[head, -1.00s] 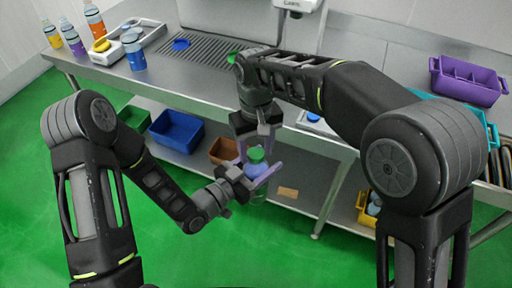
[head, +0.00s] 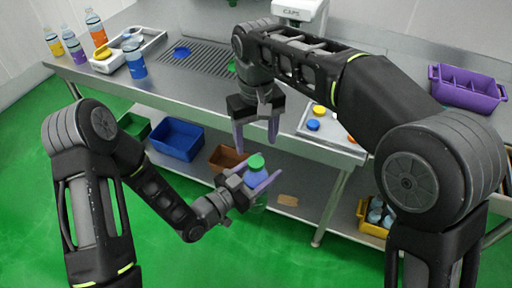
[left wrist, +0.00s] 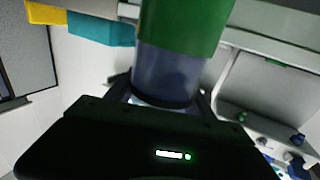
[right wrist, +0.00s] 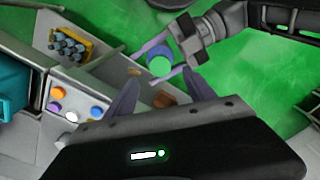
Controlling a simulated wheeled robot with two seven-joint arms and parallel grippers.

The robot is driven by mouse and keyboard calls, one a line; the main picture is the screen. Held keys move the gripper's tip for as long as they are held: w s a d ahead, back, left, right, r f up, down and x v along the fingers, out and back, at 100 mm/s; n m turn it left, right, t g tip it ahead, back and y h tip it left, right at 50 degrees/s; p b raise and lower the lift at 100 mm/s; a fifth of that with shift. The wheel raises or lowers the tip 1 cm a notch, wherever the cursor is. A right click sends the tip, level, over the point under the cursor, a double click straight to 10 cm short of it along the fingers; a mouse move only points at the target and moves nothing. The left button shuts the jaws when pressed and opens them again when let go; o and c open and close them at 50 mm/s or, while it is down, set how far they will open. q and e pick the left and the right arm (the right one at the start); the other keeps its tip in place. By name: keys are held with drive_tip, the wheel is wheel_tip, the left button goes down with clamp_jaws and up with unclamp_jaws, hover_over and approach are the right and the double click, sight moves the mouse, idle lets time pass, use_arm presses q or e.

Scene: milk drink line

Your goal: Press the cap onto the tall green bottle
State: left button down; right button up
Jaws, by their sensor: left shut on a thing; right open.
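The tall green bottle (head: 260,204) is held upright off the floor, in front of the table. My left gripper (head: 262,180) is shut on its upper part. The green cap (head: 256,161) sits on top of the bottle; I cannot tell how firmly it is seated. My right gripper (head: 256,146) is open and empty, pointing down just above the cap. In the right wrist view the cap (right wrist: 159,66) shows between and beyond the open fingertips. The left wrist view shows the held bottle's (left wrist: 168,72) clear bluish wall and a wide green part close up.
A steel table (head: 110,84) stands behind, with a tray (head: 338,134) of loose coloured caps, a white holder (head: 150,38) and several bottles. The cap machine (head: 300,10) stands at the back. Blue (head: 177,138) and brown (head: 226,157) bins sit on the lower shelf.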

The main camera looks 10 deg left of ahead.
drive_tip(key=shift+r, duration=0.3)
drive_tip(key=shift+w+f, duration=0.1)
drive_tip(key=w+d+f+m+y, duration=0.1)
drive_tip(key=w+d+f+m, duration=0.1)
drive_tip(key=w+d+f, duration=0.5)
drive_tip(key=d+f+m, duration=0.2)
drive_tip(key=d+f, duration=0.4)
drive_tip(key=f, duration=0.5)
use_arm(q)
drive_tip(key=shift+w, duration=0.1)
use_arm(e)
drive_tip(key=s+f+m+y, duration=0.2)
drive_tip(key=s+f, duration=1)
drive_tip(key=f, duration=0.4)
drive_tip(key=s+f+m, duration=0.1)
drive_tip(key=s+f, duration=0.1)
drive_tip(key=s, duration=0.6)
drive_tip(key=s+f+y, duration=0.1)
drive_tip(key=s+f, duration=0.2)
drive_tip(key=s, duration=0.5)
drive_tip(key=shift+d+f+m, duration=0.2)
drive_tip(key=shift+d+m, duration=0.15)
drive_tip(key=shift+m, duration=0.05)
